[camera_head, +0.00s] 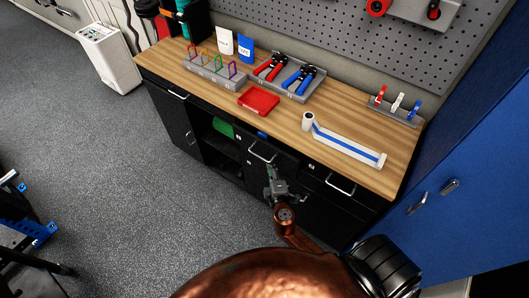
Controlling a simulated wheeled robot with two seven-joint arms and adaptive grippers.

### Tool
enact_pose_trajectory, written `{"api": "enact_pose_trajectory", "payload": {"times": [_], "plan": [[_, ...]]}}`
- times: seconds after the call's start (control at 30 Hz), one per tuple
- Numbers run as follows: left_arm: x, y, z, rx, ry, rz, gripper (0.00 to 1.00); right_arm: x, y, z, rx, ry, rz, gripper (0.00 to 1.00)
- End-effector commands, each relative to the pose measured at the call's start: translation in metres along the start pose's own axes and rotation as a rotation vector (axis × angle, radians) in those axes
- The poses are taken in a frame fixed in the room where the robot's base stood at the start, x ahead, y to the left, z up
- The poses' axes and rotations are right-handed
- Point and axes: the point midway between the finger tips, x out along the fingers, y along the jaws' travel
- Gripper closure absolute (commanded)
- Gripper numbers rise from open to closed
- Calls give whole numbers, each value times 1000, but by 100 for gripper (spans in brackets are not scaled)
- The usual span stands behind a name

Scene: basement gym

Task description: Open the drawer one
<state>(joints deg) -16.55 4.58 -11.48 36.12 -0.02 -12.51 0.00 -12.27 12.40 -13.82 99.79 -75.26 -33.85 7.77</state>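The black workbench has several drawer fronts under its wooden top. A silver bar handle (262,155) is on the middle drawer front, and another handle (341,188) is on the drawer front to its right. A third handle (178,95) is at the far left. Small pale labels are on the fronts, too small to read, so I cannot tell which is drawer one. My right gripper (271,173) is just below the middle handle, pointing at the bench. Its fingers are too small to show a gap; contact with the handle is unclear. My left gripper is out of view.
On the wooden top (235,103) are a red tray (258,100), pliers in a grey holder (292,82), and a blue-striped strip (345,145). An open shelf holds a green item (223,127). A blue cabinet (475,165) stands at right.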

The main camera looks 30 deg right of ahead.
Motion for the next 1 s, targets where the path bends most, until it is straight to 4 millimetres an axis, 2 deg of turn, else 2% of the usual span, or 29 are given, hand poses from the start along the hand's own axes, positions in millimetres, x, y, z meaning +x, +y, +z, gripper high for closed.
{"api": "enact_pose_trajectory", "payload": {"times": [0.03, 0.1, 0.27, 0.43, 0.6, 0.77, 1.0], "plan": [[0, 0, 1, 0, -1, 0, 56, 1, 19, -9, 1, 16, 35, 84], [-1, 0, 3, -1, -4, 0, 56, 4, 22, -11, 0, 18, 40, 84], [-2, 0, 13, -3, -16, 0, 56, 21, 24, -13, 0, 22, 41, 84], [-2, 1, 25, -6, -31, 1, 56, 48, 22, -11, -1, 18, 37, 84], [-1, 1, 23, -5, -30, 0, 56, 70, 19, -8, 0, 12, 31, 84], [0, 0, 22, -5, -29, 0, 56, 79, 17, -4, 1, 5, 26, 84], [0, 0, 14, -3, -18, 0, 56, 80, 18, -3, 1, 2, 28, 84]]}}
